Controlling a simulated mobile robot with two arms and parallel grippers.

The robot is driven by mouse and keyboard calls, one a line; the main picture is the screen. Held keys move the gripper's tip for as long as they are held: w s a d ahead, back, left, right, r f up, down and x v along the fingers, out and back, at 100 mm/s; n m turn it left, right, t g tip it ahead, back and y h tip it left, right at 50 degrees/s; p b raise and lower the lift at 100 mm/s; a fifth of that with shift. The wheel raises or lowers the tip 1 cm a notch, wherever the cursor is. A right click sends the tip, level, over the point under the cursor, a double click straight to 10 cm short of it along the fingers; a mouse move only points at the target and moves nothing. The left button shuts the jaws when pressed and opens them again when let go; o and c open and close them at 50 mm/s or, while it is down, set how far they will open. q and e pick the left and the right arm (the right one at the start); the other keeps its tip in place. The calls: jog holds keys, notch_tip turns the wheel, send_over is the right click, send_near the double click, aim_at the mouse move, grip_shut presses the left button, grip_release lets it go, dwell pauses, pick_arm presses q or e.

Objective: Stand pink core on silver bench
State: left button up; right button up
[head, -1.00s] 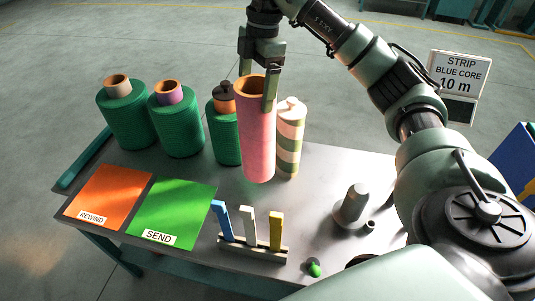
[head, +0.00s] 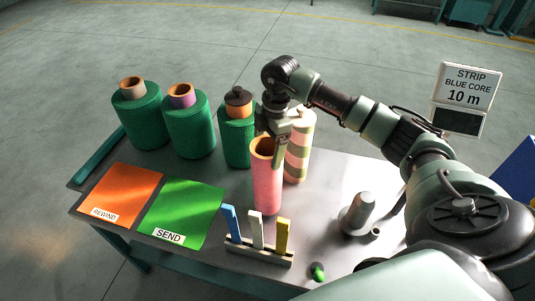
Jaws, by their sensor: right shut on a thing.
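The pink core (head: 266,185) is an upright pink tube with an orange-brown inside. Its lower end is at the surface of the silver bench (head: 335,190); I cannot tell for sure whether it touches. My right gripper (head: 274,148) is shut on the core's upper rim, with one finger showing against the outside near the top. The core stands in front of the cream and olive striped roll and behind the rack of coloured sticks. My left gripper is not in view.
Green netting rolls (head: 190,127) stand along the bench's back left. An orange REWIND mat (head: 120,193) and a green SEND mat (head: 182,210) lie at left. A stick rack (head: 258,250) is in front, a grey post (head: 357,212) at right. A sign (head: 467,88) reads "STRIP BLUE CORE 10 m".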

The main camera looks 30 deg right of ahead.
notch_tip(320, 180, down, 2)
jog(key=shift+f+p, duration=0.2)
jog(key=shift+p, duration=0.1)
jog(key=shift+f, duration=0.45)
jog(key=o, duration=2)
notch_tip(320, 180, up, 12)
jog(key=b, duration=0.4)
send_over(267, 156)
jog(key=s, duration=0.4)
jog(key=shift+w+a, duration=0.15)
jog(key=shift+w, duration=0.05)
